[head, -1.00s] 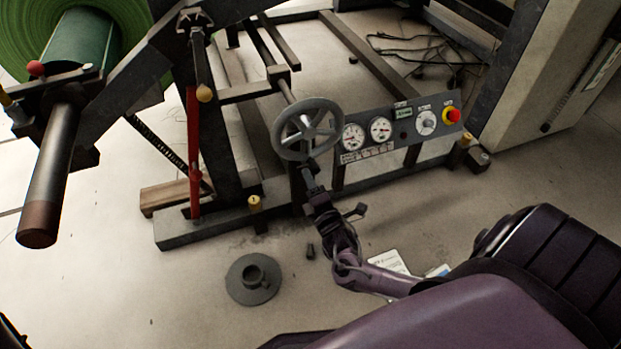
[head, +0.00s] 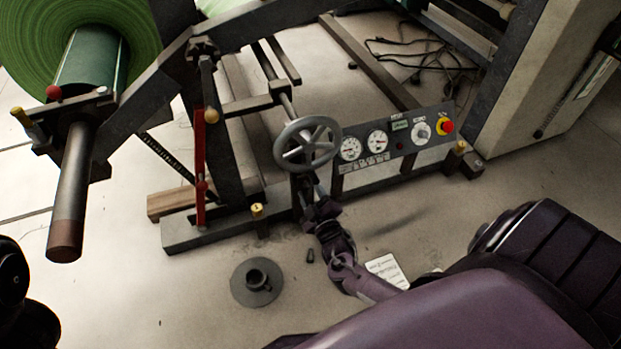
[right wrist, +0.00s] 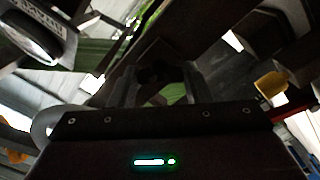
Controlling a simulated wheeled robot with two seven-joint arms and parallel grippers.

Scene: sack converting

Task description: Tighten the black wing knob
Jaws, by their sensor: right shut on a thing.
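My right gripper (head: 307,183) is just below the grey handwheel (head: 307,144) at the front of the machine frame. In the right wrist view its two fingers (right wrist: 161,84) stand on either side of a dark, rounded thing, which looks like the black wing knob (right wrist: 160,72). The gripper is shut on it. The picture is dark there, so the knob's wings and their angle are hard to make out. In the head view the knob is hidden by the gripper and the wheel. My left gripper is not in view.
A gauge panel (head: 374,166) with a red emergency button (head: 446,127) stands right of the handwheel. A red lever (head: 200,165) and a roll shaft (head: 72,195) are to the left.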

